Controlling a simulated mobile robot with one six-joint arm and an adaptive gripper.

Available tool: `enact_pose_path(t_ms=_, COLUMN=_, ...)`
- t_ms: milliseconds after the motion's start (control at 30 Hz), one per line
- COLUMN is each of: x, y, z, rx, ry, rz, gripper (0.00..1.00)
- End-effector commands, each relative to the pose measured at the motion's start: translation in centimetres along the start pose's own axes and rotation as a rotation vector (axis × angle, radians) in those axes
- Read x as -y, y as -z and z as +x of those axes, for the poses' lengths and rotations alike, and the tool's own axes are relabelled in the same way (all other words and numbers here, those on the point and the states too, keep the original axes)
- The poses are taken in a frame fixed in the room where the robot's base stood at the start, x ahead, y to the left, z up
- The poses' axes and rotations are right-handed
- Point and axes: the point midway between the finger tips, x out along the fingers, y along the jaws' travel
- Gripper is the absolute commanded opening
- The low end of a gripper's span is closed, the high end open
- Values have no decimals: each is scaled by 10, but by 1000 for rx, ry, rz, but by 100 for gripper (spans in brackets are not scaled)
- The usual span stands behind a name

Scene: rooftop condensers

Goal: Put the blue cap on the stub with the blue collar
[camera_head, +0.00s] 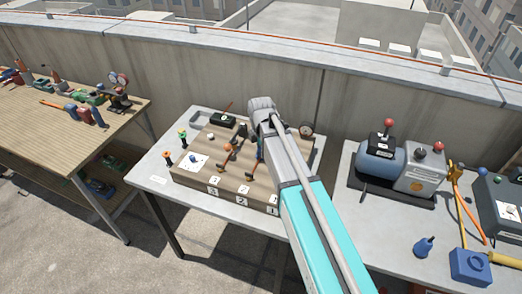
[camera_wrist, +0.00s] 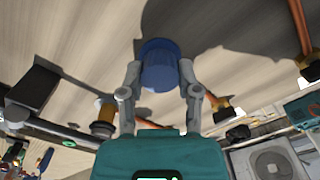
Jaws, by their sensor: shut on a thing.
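My gripper (camera_wrist: 160,72) is shut on the blue cap (camera_wrist: 160,60), one finger on each side of it in the wrist view. The cap is held over a pale wood-grain surface, with its shadow beside it. In the head view my arm hides the gripper and the cap. Copper stubs stand on the wooden board (camera_head: 232,188) in the head view. In the wrist view, one copper stub (camera_wrist: 299,25) is at the upper right and another, with a brass-coloured part (camera_wrist: 103,117), is at the lower left. I cannot make out which stub has the blue collar.
A white card (camera_head: 192,164) with a small blue item lies on the board's left. A dark box (camera_head: 223,119) and a gauge (camera_head: 306,129) are at the back. A blue motor unit (camera_head: 381,152) stands on the right table, tools on the left bench (camera_head: 50,135). A parapet runs behind.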

Motion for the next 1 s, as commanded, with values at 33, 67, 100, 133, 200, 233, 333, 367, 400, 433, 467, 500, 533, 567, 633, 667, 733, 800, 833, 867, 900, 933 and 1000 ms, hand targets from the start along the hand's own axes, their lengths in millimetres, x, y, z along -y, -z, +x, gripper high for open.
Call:
enact_pose_path(t_ms=33, x=0, y=0, z=1, rx=0, ry=0, rz=0, gripper=24)
enact_pose_path(t_ms=67, x=0, y=0, z=1, rx=0, ry=0, rz=0, gripper=24)
enact_pose_path(t_ms=100, x=0, y=0, z=2, rx=0, ry=0, rz=0, gripper=24)
enact_pose_path(t_ms=133, x=0, y=0, z=2, rx=0, ry=0, rz=0, gripper=24)
enact_pose_path(t_ms=200, x=0, y=0, z=2, rx=0, ry=0, rz=0, gripper=24)
enact_pose_path(t_ms=233, x=0, y=0, z=3, rx=0, ry=0, rz=0, gripper=24)
enact_pose_path(t_ms=333, x=0, y=0, z=3, rx=0, ry=0, rz=0, gripper=24)
enact_pose_path(t_ms=367, x=0, y=0, z=4, rx=0, ry=0, rz=0, gripper=24)
enact_pose_path(t_ms=400, x=0, y=0, z=4, rx=0, ry=0, rz=0, gripper=24)
enact_pose_path(t_ms=433, x=0, y=0, z=4, rx=0, ry=0, rz=0, gripper=24)
enact_pose_path(t_ms=467, x=0, y=0, z=4, rx=0, ry=0, rz=0, gripper=24)
enact_pose_path(t_ms=500, x=0, y=0, z=5, rx=0, ry=0, rz=0, gripper=24)
enact_pose_path(t_ms=533, x=0, y=0, z=5, rx=0, ry=0, rz=0, gripper=24)
enact_pose_path(t_ms=567, x=0, y=0, z=5, rx=0, ry=0, rz=0, gripper=24)
enact_pose_path(t_ms=633, x=0, y=0, z=6, rx=0, ry=0, rz=0, gripper=24)
enact_pose_path(t_ms=667, x=0, y=0, z=6, rx=0, ry=0, rz=0, gripper=24)
enact_pose_path(t_ms=733, x=0, y=0, z=6, rx=0, ry=0, rz=0, gripper=24)
enact_pose_path(t_ms=800, x=0, y=0, z=6, rx=0, ry=0, rz=0, gripper=24)
enact_pose_path(t_ms=833, x=0, y=0, z=6, rx=0, ry=0, rz=0, gripper=24)
enact_pose_path(t_ms=867, x=0, y=0, z=6, rx=0, ry=0, rz=0, gripper=24)
enact_pose_path(t_ms=900, x=0, y=0, z=6, rx=0, ry=0, rz=0, gripper=45)
enact_pose_path(t_ms=933, x=0, y=0, z=6, rx=0, ry=0, rz=0, gripper=51)
enact_pose_path(t_ms=1000, x=0, y=0, z=6, rx=0, ry=0, rz=0, gripper=64)
